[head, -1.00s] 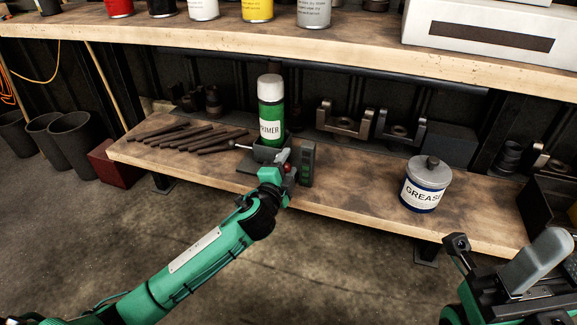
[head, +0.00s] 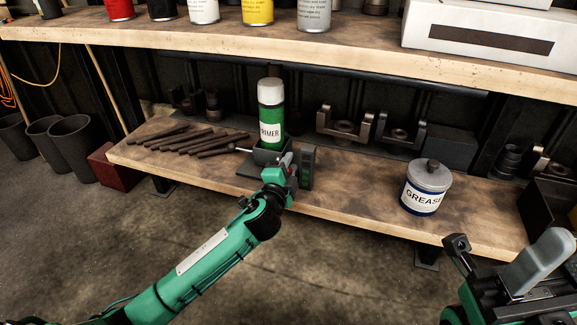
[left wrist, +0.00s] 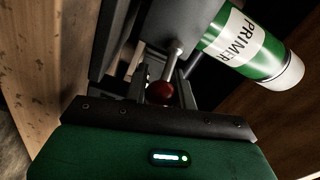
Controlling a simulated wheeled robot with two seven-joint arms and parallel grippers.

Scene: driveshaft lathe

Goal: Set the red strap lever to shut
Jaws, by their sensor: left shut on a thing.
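A green PRIMER can (head: 271,122) with a white cap stands in a dark holder (head: 250,169) on the lower shelf; it also shows in the left wrist view (left wrist: 245,45). The strap lever's dark red ball knob (left wrist: 160,93) is at the end of a metal rod, between my left gripper's fingers in the left wrist view. My left gripper (head: 289,165) is shut on this knob, in front of the can. The fingers hide part of the lever in the head view. My right gripper (head: 500,262) is partly in view at the lower right, its jaws unclear.
Several dark rods (head: 192,139) lie left of the can. A GREASE tin (head: 426,188) stands to the right, with bare shelf between. Metal yokes (head: 340,122) stand behind. The upper shelf (head: 330,58) overhangs at the back.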

